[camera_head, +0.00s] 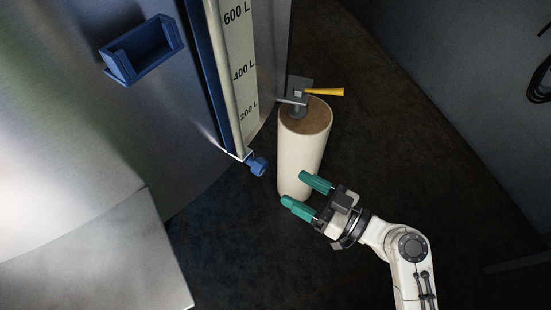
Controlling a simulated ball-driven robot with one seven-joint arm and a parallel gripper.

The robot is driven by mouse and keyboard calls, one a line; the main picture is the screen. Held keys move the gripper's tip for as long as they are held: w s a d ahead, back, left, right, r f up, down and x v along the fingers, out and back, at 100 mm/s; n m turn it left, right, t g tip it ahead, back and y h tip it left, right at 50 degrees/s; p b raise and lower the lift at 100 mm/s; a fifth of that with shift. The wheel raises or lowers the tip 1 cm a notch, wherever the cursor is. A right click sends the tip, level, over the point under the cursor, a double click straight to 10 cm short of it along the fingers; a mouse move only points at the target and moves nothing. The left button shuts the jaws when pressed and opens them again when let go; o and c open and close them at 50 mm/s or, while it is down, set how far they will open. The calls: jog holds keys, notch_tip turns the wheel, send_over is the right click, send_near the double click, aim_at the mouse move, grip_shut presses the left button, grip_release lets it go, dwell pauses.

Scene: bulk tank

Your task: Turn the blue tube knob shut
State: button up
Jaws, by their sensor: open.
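The blue tube knob (258,166) sits at the lower end of the level tube (229,85) on the tank's side. I cannot tell from its shape whether it is turned open or shut. My gripper (300,191) has two teal fingers spread apart with nothing between them. It is to the right of the knob and a little lower in the picture, apart from it. The fingers point up and left, in front of the lower part of a cream cylinder.
The cream cylinder (302,150) stands right of the knob, with a valve and yellow handle (323,92) above its top. The metal tank (150,120) fills the left, with a blue holder (143,50). A metal panel (90,260) is lower left. Dark floor lies below the knob.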

aim_at(264, 169)
jog(key=x, duration=1.1)
jog(key=shift+d+p, duration=0.1)
jog(key=shift+p, duration=0.3)
jog(key=shift+c, duration=0.2)
jog(key=c, duration=1)
